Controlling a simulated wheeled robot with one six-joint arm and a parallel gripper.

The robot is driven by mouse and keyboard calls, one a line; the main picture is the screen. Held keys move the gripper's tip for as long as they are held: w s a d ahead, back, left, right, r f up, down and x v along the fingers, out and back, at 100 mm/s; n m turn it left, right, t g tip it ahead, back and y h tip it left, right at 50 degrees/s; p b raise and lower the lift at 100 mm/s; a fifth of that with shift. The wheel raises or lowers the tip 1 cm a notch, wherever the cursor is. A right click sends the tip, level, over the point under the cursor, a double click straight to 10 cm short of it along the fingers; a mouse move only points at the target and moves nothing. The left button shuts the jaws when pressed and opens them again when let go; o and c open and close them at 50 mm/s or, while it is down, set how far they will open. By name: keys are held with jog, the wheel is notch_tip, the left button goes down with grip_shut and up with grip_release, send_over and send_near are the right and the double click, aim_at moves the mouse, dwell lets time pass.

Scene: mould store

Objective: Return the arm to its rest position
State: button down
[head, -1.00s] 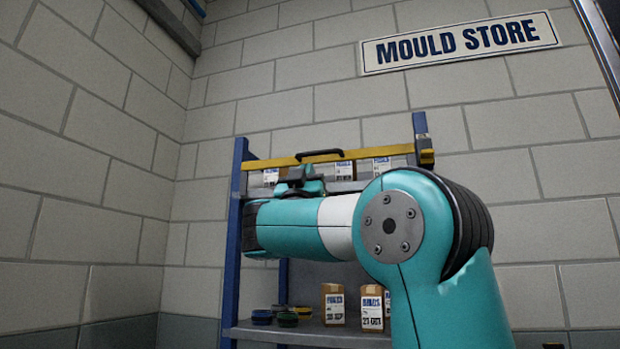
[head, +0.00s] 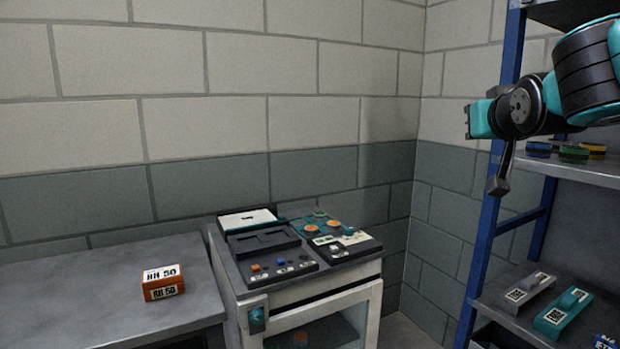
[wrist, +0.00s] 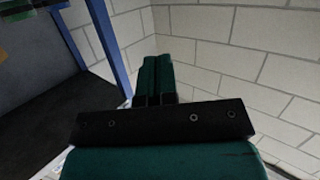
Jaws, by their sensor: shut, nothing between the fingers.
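My arm (head: 590,75) reaches in from the right edge of the head view, in front of the blue-framed shelf rack (head: 487,225). Its wrist end hangs near the rack's left post, and the fingers are hard to make out there. In the wrist view my gripper (wrist: 157,65) shows two teal fingers side by side, closed together and empty beyond a dark palm bar. Beyond the fingers is the corner of pale block walls, with the blue post to the left. The fingers appear to touch nothing.
A bench (head: 60,300) at left holds an orange-brown box (head: 163,282). A cabinet (head: 300,300) with a control panel stands beside it. The rack shelves hold small coloured items (head: 573,154), a grey block (head: 528,290) and a teal block (head: 562,312).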

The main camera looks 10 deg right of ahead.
jog(key=s+a+f+n+g+y, duration=0.35)
jog(key=s+a+f+y, duration=0.2)
jog(key=a+f, duration=0.4)
jog(key=s+a+f+n+g+y+p, duration=0.1)
jog(key=s+a+f+n+g, duration=0.2)
jog(key=s, duration=0.8)
jog(key=s+a+f+n+g+y+p, duration=0.1)
jog(key=s+a+f+n+g, duration=0.2)
jog(key=s+a+f+g, duration=0.4)
jog(key=s+g, duration=0.1)
jog(key=s, duration=0.3)
jog(key=shift+s+a+y, duration=0.25)
jog(key=shift+s+y, duration=0.1)
jog(key=shift+s, duration=0.05)
jog(key=shift+d, duration=0.1)
jog(key=shift+d+r, duration=0.1)
